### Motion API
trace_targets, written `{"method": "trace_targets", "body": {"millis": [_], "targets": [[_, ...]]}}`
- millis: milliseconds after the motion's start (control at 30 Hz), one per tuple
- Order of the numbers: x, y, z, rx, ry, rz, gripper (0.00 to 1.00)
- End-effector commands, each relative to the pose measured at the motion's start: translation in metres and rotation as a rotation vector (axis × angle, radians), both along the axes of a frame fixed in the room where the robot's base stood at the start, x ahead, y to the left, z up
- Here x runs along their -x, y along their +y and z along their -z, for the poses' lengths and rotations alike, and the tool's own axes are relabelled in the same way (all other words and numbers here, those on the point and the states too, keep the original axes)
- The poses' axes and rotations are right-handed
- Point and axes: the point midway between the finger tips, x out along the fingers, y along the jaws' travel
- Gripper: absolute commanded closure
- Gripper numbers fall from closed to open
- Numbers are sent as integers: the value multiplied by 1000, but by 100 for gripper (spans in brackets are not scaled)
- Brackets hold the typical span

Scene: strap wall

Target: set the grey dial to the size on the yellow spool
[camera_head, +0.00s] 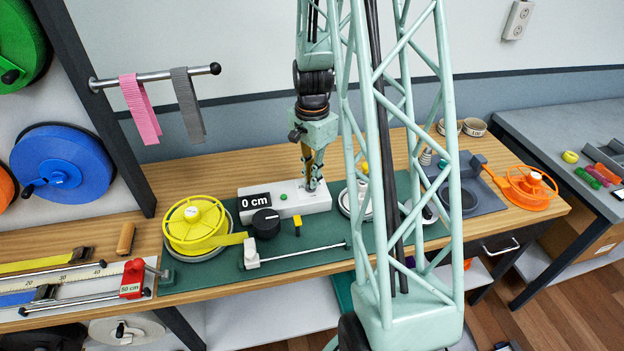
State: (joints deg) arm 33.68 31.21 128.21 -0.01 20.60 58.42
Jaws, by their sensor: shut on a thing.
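The yellow spool (181,237) lies flat on the green mat at the left, with a yellow strap running off its right side. A small pale label (192,213) sits on its hub, too small to read. A white box (283,207) behind the mat's middle has a black display (228,178) reading "0 cm" and a green button (284,197). My gripper (311,184) points down at the box's right end, shut on a small grey part there. This looks like the grey dial, mostly hidden by the fingers.
A black round knob (265,223) stands in front of the box. A metal rod with a white block (251,254) lies in front. An orange spool (528,190) and grey tray (489,196) are at the right. My lattice arm hides part of the mat.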

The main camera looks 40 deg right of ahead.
Motion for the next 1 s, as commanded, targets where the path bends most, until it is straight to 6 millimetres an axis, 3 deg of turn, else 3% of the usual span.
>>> {"method": "trace_targets", "body": {"millis": [367,400,533,1000], "targets": [[-1,-1,-1,1,-2,6,100],[-1,-1,-1,1,-2,5,91],[-1,-1,0,1,-2,5,80],[0,0,-3,1,-1,4,80]]}}
